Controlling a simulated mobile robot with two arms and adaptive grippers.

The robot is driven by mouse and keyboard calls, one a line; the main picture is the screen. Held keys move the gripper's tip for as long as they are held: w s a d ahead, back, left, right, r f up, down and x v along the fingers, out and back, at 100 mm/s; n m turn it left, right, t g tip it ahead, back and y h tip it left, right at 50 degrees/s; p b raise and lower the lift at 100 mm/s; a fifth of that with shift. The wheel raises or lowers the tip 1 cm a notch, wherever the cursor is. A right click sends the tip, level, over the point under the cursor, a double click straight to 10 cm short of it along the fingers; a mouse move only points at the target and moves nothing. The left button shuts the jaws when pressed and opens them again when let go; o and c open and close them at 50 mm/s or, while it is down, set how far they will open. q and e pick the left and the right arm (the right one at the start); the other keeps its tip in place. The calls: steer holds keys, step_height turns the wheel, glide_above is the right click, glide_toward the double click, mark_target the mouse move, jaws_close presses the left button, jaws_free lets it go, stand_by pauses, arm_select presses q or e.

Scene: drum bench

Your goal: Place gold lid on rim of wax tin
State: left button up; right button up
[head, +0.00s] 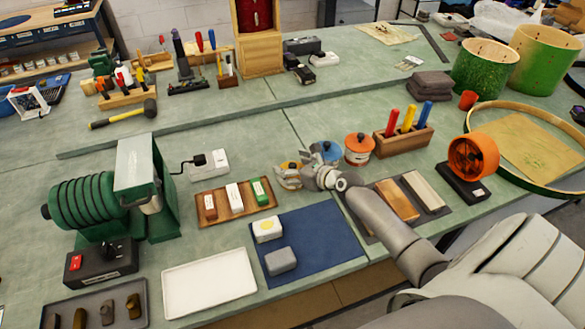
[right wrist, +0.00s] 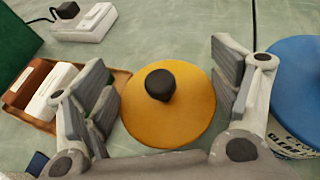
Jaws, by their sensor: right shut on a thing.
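The gold lid (right wrist: 185,122) is a round yellow disc with a black knob, seen from above in the right wrist view. In the head view only a bit of the gold lid (head: 289,166) shows beside the gripper. My right gripper (head: 299,177) has a finger on each side of the lid and is shut on it. Whether the wax tin is under the lid I cannot tell, as the lid and fingers hide what is below. My left gripper is not in view.
A blue-lidded tin (head: 325,149) stands close to the gripper, with an orange-lidded tin (head: 358,147) to its right. A wooden tray (head: 208,217) with several blocks lies to the left. A blue mat (head: 313,240) with two blocks lies in front.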

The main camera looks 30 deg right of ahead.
steer(key=shift+d+f, duration=0.1)
steer(key=shift+f, duration=0.2)
steer(key=shift+f, duration=0.1)
steer(key=o, duration=0.7)
steer(key=shift+s+r, duration=0.2)
steer(key=v, duration=1.1)
steer(key=shift+s+p, duration=0.25)
steer(key=shift+p, duration=0.05)
